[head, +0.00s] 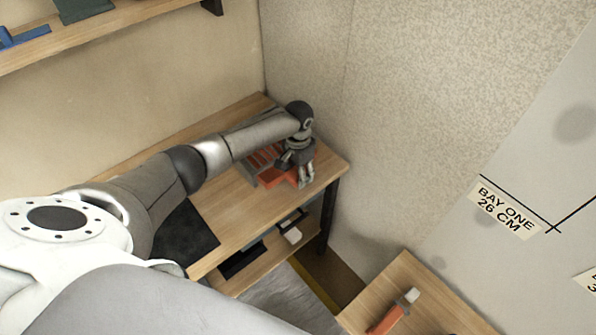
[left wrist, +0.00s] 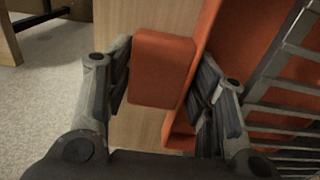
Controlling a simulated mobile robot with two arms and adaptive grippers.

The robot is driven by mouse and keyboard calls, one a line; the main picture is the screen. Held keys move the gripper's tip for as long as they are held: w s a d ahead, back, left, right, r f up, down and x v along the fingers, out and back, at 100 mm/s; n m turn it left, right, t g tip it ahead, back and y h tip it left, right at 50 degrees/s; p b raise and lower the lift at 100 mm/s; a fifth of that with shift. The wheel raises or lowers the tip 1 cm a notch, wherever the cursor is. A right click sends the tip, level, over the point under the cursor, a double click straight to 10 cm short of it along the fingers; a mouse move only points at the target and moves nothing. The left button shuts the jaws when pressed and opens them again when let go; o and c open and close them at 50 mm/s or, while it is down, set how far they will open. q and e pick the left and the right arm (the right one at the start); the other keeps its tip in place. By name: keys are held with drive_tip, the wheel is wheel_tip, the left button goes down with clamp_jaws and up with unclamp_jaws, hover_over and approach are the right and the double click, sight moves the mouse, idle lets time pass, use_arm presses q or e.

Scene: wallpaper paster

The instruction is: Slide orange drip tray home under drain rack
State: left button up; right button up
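The orange drip tray (head: 274,180) is on the wooden bench near the far corner, under the slatted metal drain rack. In the left wrist view the tray's front block (left wrist: 163,68) sits between the two fingers, and the rack's bars (left wrist: 270,84) run along the right side over the tray's orange floor. My left gripper (head: 304,180) reaches down at the tray's front; in the left wrist view (left wrist: 160,85) its pads lie against both sides of the block. How far the tray is under the rack is partly hidden by my gripper. My right gripper is out of view.
The bench (head: 232,214) is clear in front of the rack, with a dark mat (head: 186,236) at left. A lower shelf holds a small white item (head: 292,236). An orange-handled tool (head: 388,318) lies on another wooden surface. Walls close off the corner behind.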

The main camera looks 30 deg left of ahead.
use_arm(q)
drive_tip(key=o, duration=0.3)
drive_tip(key=shift+o, duration=0.2)
